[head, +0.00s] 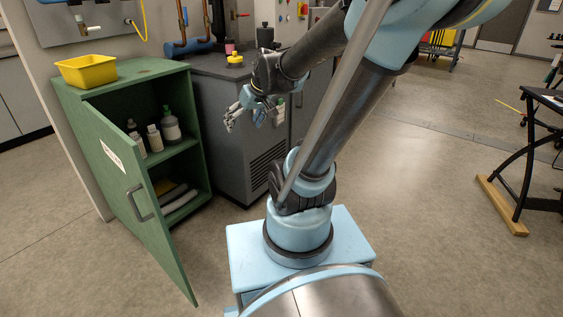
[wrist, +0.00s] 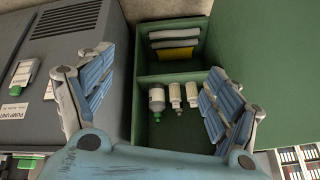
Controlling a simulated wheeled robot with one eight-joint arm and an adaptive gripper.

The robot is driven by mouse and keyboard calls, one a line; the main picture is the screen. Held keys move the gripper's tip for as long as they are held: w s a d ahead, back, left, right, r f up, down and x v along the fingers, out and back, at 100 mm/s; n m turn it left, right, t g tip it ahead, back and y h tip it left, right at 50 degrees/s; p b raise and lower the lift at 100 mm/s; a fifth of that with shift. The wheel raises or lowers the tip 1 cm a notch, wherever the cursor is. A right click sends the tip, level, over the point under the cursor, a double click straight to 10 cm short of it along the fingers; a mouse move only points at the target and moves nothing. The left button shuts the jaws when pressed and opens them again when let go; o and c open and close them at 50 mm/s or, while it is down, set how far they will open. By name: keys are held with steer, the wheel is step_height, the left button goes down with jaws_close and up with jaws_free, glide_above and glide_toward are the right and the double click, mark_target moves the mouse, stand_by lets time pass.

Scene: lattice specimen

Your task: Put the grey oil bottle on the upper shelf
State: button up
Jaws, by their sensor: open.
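Three bottles stand upright on the upper shelf (head: 184,145) of the open green cabinet. The largest is a greyish bottle with a green cap (head: 171,127), probably the grey oil bottle; it also shows in the wrist view (wrist: 157,98). Two smaller pale bottles (head: 154,138) stand beside it, toward the door. My gripper (head: 246,115) is open and empty, outside the cabinet and to its right. In the wrist view, which is upside down, the bottles appear beyond and between its spread fingers (wrist: 158,80), apart from them.
The green door (head: 120,180) stands open toward me. Folded cloths (head: 172,192) lie in the lower compartment. A yellow bin (head: 87,70) sits on the cabinet top. A grey unit (head: 235,130) stands right beside the cabinet. Open floor (head: 420,210) lies to the right.

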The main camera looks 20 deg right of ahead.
steer(key=s+d+f+m+g+h, duration=0.1)
steer(key=s+d+f+h, duration=0.1)
steer(key=s, duration=0.6)
steer(key=s+d+f+m+g+h, duration=0.1)
steer(key=s+d+f+m, duration=0.1)
steer(key=s+d+f, duration=0.3)
steer(key=s+d, duration=0.2)
steer(key=s, duration=0.1)
steer(key=shift+s+m+g+h, duration=0.25)
steer(key=shift+m+g+h, duration=0.05)
steer(key=shift+g+h, duration=0.1)
steer(key=shift+d, duration=0.1)
steer(key=shift+w+f, duration=0.2)
steer(key=shift+w, duration=0.3)
